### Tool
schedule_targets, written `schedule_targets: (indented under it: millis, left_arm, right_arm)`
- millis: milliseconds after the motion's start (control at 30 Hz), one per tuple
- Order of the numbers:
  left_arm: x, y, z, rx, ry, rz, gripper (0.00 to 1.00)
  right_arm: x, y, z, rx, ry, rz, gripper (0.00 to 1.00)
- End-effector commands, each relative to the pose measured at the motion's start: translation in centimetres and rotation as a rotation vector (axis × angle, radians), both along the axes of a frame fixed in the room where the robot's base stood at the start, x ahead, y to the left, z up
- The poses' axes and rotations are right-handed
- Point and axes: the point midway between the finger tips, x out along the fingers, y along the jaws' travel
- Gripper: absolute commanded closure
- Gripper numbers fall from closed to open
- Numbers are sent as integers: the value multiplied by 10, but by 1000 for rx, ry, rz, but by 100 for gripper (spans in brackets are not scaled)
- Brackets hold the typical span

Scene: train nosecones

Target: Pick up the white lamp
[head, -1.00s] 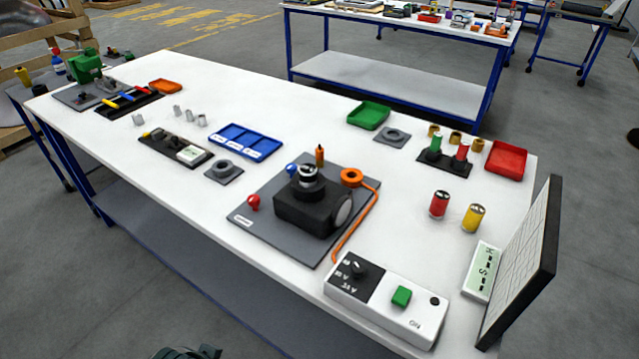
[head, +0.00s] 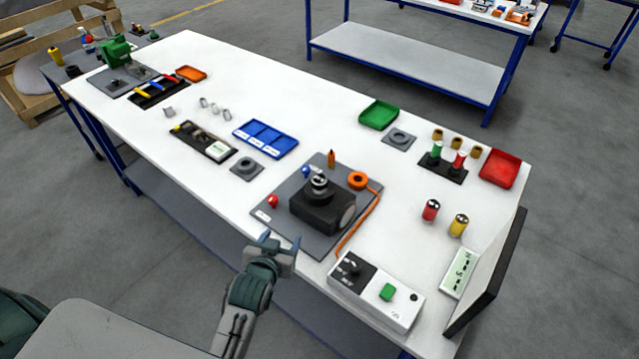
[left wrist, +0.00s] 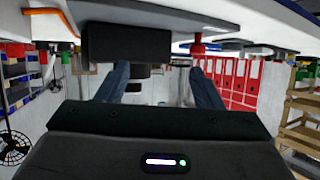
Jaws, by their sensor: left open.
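I cannot pick out the white lamp with certainty. A small white-and-silver cylinder (head: 319,184) stands upright on the black block (head: 322,209) in the head view, on a grey plate (head: 270,216). Several small pale pieces (head: 204,103) also lie loose further left. My left gripper (head: 279,246) is open and empty at the table's front edge, in front of the grey plate. In the left wrist view its fingers (left wrist: 160,80) are spread, with the black block (left wrist: 128,43) and a red knob (left wrist: 198,47) beyond them. My right gripper is not in view.
A white control box (head: 376,292) with a green button is right of the gripper. Red (head: 430,210) and yellow (head: 459,225) lamps stand near a tilted panel (head: 488,272). A blue tray (head: 266,139) lies behind left.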

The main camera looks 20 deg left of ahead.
Motion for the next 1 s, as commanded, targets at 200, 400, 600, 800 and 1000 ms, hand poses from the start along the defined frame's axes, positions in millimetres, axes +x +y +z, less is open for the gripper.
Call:
schedule_targets:
  millis: [200, 400, 600, 800, 1000]
  left_arm:
    - [45, -25, 16, -14, -239, -9, 40]
    - [66, -44, 30, -21, -392, -22, 40]
    - [79, -49, 33, -21, -444, -28, 40]
    - [110, -48, 32, -21, -447, -29, 40]
    - [127, -47, 33, -21, -443, -28, 40]
  right_arm:
    - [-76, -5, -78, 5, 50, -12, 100]
    - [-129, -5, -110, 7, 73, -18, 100]
    - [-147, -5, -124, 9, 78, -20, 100]
    - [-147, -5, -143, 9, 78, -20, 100]
    - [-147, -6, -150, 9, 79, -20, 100]
